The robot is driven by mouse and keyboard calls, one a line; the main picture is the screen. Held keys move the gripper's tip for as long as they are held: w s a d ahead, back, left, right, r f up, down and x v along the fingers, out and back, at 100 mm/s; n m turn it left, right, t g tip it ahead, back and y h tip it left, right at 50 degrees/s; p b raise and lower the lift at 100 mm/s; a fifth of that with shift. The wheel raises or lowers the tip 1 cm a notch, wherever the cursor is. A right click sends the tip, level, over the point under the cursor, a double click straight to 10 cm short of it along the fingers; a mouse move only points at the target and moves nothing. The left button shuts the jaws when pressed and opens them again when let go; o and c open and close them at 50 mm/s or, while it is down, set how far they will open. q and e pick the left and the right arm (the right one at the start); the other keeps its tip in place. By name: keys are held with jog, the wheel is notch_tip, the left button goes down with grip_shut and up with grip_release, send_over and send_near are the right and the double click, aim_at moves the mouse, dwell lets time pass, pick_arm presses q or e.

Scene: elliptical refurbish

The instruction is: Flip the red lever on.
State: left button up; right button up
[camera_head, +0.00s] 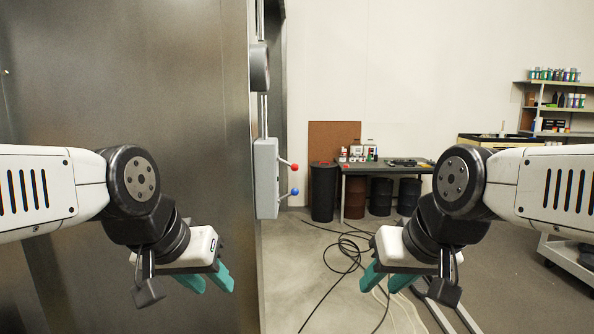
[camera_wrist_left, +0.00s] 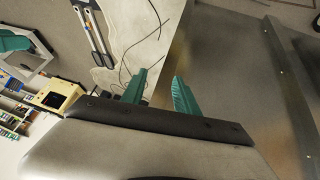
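The red lever (camera_head: 294,167) is a red ball on a short arm that sticks out to the right of a grey switch box (camera_head: 266,178) in the head view. The box is fixed to the edge of a metal wall. A blue-balled lever (camera_head: 294,192) sits just below it. My left gripper (camera_head: 208,282) is open and empty, lower left of the box and apart from it. Its teal fingers also show apart in the left wrist view (camera_wrist_left: 158,92). My right gripper (camera_head: 384,280) is open and empty, lower right of the levers. The wrist view does not show the levers.
The large metal wall (camera_head: 150,80) fills the left side. Black cables (camera_head: 345,250) lie on the floor between my grippers. A workbench (camera_head: 390,168) with dark barrels (camera_head: 322,192) stands at the back. The air right of the levers is free.

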pick_arm(q)
jog(key=shift+w+d, duration=0.15)
jog(key=shift+d, duration=0.15)
